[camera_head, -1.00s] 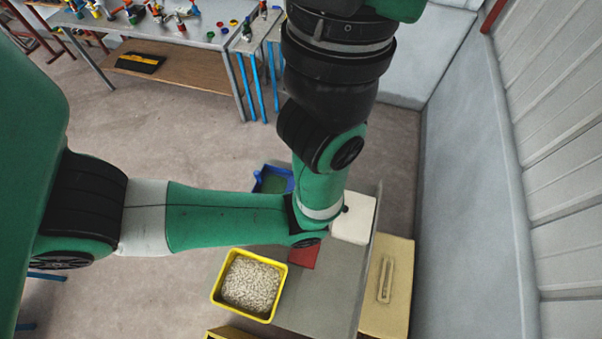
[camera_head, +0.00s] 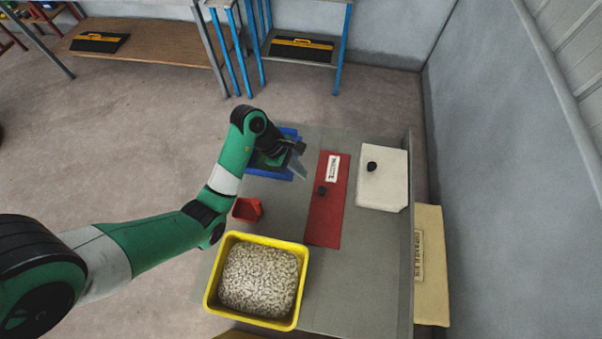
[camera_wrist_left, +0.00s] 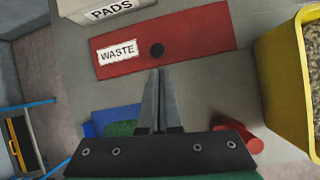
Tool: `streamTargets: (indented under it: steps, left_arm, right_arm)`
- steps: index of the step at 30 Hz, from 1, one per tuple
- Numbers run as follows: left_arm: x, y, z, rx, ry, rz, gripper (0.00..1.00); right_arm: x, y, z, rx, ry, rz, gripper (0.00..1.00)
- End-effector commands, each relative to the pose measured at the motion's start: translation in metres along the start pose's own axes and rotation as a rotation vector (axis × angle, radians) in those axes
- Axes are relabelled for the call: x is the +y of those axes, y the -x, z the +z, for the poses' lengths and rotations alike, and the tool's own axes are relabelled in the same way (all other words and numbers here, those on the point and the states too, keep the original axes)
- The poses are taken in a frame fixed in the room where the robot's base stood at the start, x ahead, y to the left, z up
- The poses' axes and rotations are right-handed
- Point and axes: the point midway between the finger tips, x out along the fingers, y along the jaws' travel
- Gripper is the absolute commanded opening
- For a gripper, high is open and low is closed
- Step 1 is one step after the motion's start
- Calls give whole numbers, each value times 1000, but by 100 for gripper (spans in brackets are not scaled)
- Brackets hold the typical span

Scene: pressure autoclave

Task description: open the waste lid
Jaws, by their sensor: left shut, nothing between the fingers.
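The waste lid (camera_head: 325,222) is a flat red rectangular panel with a white label and a black knob (camera_head: 321,190). It lies flat on the grey table. In the left wrist view the red lid (camera_wrist_left: 195,42) reads "WASTE", and its knob (camera_wrist_left: 157,50) is just ahead of my fingertips. My left gripper (camera_head: 302,169) is shut and empty, left of the lid in the head view. In the left wrist view the shut fingers (camera_wrist_left: 157,72) point at the knob, seemingly apart from it. My right gripper is not in view.
A yellow tub of pale pellets (camera_head: 303,268) stands at the table's front. A small red container (camera_head: 247,209) and a blue tray (camera_head: 255,172) are left of the lid. A white box with a black knob (camera_head: 383,190) is right. A cream box (camera_head: 432,270) lies beyond the table edge.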

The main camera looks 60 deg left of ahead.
Motion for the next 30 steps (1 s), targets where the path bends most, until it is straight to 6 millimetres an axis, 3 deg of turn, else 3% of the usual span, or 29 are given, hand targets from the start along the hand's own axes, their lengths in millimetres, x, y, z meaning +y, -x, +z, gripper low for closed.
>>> streamTargets:
  steps: [1, 4, 9, 13, 24, 30]
  left_arm:
    - [-3, -20, -23, 2, 29, 5, 0]
    - [-2, -23, -37, 4, 58, 12, 0]
    - [0, -20, -37, 3, 62, 17, 0]
    - [0, -30, -37, 2, 62, 17, 0]
    - [0, -99, -38, 3, 60, 16, 0]
    - [2, -117, -36, 1, 60, 18, 0]
  right_arm:
    - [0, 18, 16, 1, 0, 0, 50]
    - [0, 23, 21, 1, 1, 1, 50]
    - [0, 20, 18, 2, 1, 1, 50]
    - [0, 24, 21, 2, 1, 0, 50]
    - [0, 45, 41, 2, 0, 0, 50]
    - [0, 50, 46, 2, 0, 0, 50]
